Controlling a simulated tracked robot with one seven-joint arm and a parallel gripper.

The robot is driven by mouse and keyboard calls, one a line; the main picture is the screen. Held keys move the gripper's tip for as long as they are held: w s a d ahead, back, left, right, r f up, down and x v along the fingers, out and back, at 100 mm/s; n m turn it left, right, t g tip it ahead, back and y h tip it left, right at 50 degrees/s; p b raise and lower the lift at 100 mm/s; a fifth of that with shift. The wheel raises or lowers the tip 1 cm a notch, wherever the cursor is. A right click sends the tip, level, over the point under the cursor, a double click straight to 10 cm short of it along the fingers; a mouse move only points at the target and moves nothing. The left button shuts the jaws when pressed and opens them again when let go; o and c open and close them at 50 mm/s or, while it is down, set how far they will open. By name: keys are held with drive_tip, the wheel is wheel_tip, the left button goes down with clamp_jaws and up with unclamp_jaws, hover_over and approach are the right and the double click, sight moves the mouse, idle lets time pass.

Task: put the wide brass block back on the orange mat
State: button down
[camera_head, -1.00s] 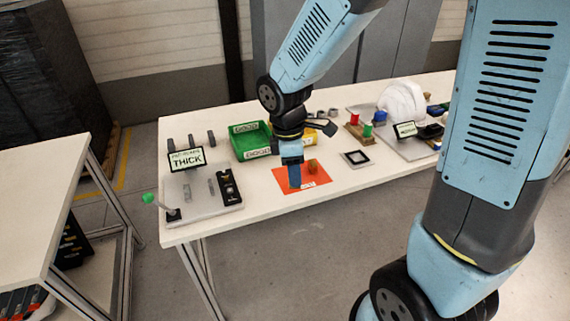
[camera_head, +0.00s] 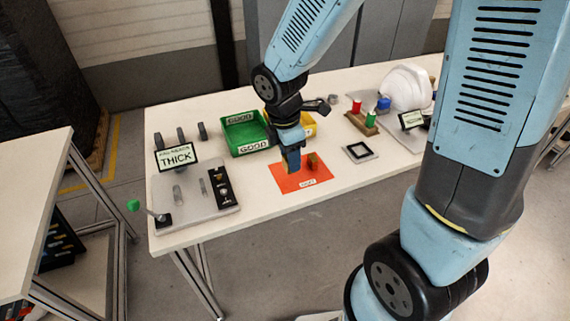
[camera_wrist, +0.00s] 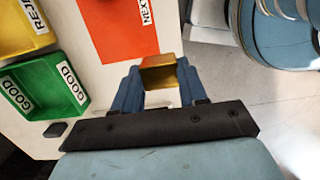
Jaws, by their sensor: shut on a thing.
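My gripper (camera_head: 292,165) is shut on a brass block. The block (camera_wrist: 158,74) shows between the two blue fingers in the wrist view. The orange mat (camera_head: 291,184) lies flat on the table with a white label at its front edge. In the head view my fingertips overlap the mat's back left part; their height above it is hard to tell. Part of the mat (camera_wrist: 112,35) also shows beyond the block in the wrist view. A small brownish block (camera_head: 313,161) stands on the mat's right side, just right of my fingers in the head view.
A green bin (camera_head: 254,147) marked GOOD and a partly hidden yellow bin (camera_head: 309,130) stand behind the mat. A grey fixture board (camera_head: 196,211) with a THICK sign (camera_head: 176,156) is at left. A black-framed square (camera_head: 360,152) lies at right, with a white helmet shell (camera_head: 406,88) farther back.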

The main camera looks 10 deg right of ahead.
drive_tip(key=w+f, duration=0.6)
drive_tip(key=shift+w+a+f, duration=0.15)
drive_tip(key=shift+w+a, duration=0.2)
drive_tip(key=shift+w, duration=0.05)
drive_tip(key=shift+w+f, duration=0.35)
drive_tip(key=shift+f, duration=1.55)
drive_tip(key=shift+f, duration=0.1)
drive_tip(key=c, duration=0.6)
unclamp_jaws()
